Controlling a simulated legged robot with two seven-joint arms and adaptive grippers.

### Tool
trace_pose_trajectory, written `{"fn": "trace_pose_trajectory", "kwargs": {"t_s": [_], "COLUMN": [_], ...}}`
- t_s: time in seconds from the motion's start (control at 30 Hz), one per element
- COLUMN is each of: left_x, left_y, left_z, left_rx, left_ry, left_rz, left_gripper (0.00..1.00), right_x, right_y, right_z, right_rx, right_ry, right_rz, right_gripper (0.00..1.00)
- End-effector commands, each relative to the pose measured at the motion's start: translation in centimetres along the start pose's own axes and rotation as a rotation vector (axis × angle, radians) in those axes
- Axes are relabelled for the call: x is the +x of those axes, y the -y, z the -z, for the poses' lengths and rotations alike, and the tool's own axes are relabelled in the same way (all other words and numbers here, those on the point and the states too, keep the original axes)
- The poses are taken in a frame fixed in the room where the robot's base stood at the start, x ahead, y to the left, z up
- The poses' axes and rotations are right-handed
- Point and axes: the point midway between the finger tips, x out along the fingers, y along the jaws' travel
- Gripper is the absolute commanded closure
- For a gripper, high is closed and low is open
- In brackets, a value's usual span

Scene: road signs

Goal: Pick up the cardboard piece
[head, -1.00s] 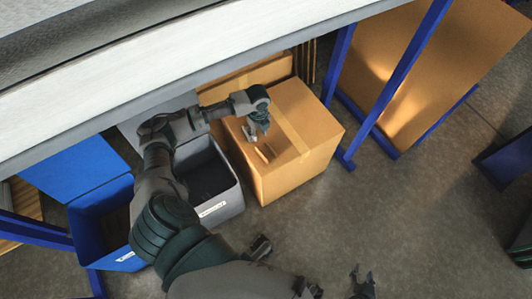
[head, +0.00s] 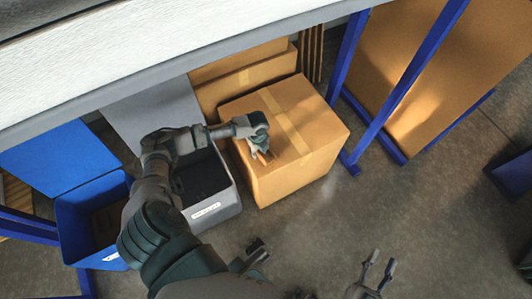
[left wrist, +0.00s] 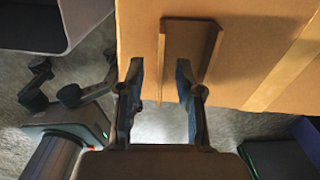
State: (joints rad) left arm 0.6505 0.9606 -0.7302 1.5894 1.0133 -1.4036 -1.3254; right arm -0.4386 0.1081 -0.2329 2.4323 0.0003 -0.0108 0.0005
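The cardboard piece (left wrist: 190,45) is a small brown folded piece on top of a large cardboard box (head: 305,150), near the box's front-left edge. In the left wrist view it lies just ahead of my left fingertips, and one thin edge of it reaches into the gap between them. My left gripper (head: 262,156) is open, with its fingers apart and pointing down over the piece, which it mostly hides in the head view. I cannot tell whether either finger touches it. My right gripper (head: 378,267) is open and empty over the floor at the bottom.
A grey bin (head: 225,206) stands close left of the box, with a blue bin (head: 68,228) farther left. Another cardboard box (head: 240,88) is behind. A blue frame (head: 408,75) with a large brown panel (head: 400,45) stands at right. The floor in front of the box is open.

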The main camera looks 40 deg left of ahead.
Motion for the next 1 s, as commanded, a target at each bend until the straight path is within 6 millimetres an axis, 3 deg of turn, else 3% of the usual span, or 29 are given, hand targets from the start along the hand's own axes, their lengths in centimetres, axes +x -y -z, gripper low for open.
{"fn": "trace_pose_trajectory", "kwargs": {"t_s": [0.1,0.4,0.43,0.57,1.0], "left_x": [1.6,1.8,1.8,1.8,1.7], "left_y": [-0.1,0.0,0.0,0.0,0.0], "left_z": [0.1,0.0,0.0,-0.1,0.0], "left_rx": [0.0,0.0,0.0,0.0,0.0], "left_ry": [0.001,0.002,0.001,0.001,0.001], "left_rz": [-0.004,0.0,0.0,0.0,0.0], "left_gripper": [0.65,0.65,0.67,1.0,1.0], "right_x": [-0.1,-0.1,-0.1,-0.1,0.1], "right_y": [0.1,0.2,0.3,0.3,0.3], "right_z": [0.9,1.8,1.8,1.7,1.6], "right_rx": [0.007,0.008,0.008,0.007,0.008], "right_ry": [-0.086,-0.13,-0.13,-0.127,-0.122], "right_rz": [0.004,0.006,0.006,0.006,0.006], "right_gripper": [0.6,0.6,0.6,0.6,0.6]}}
